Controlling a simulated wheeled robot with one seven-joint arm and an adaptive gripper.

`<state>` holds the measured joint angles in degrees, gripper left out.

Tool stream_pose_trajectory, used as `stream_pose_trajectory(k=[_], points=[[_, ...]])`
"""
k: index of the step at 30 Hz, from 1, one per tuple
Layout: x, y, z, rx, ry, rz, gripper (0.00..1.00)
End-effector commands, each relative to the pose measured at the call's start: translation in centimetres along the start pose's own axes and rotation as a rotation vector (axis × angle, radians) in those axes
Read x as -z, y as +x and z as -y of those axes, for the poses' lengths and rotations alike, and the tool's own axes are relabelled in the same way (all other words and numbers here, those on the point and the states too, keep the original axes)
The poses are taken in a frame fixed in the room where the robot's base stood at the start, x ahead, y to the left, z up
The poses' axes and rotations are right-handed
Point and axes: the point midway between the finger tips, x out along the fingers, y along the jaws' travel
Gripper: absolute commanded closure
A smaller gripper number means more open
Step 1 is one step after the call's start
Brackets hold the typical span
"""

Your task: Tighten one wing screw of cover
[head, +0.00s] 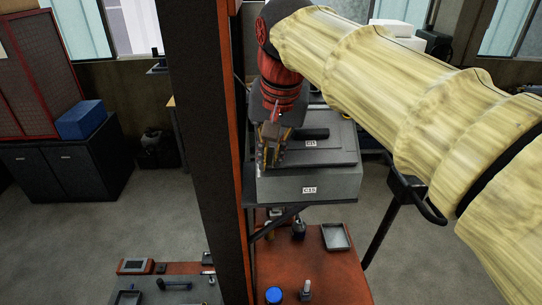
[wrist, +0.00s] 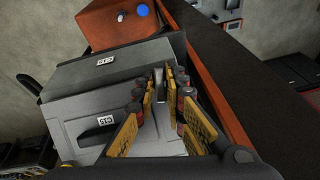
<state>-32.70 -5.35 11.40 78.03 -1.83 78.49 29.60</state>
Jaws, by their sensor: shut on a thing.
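The cover (head: 335,153) is a dark grey lid with a black handle (head: 305,133) and a white label. It lies on a grey box (head: 335,184) marked C15. In the wrist view the cover (wrist: 85,105) fills the lower left. My gripper (head: 270,150) points down at the left edge of the cover, close to the column. In the wrist view my gripper (wrist: 162,84) has its yellow-padded fingers close together around a small dark piece, seemingly a wing screw (wrist: 160,74). The fingers hide most of it, and its seating in the cover cannot be told.
A dark column with an orange edge (head: 207,130) rises just left of the box. Below is an orange bench (head: 325,285) with a blue cup (head: 273,295) and a small tray (head: 336,237). A black cabinet (head: 60,170) stands left. Open floor lies right.

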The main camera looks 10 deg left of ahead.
Motion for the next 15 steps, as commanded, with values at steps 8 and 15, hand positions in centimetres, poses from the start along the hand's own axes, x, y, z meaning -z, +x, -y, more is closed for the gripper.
stream_pose_trajectory(k=[8,15], points=[[-0.01,0.28,-0.09,0.112,0.307,-0.001,1.0],[0.02,0.16,-0.01,0.117,0.321,0.001,1.0]])
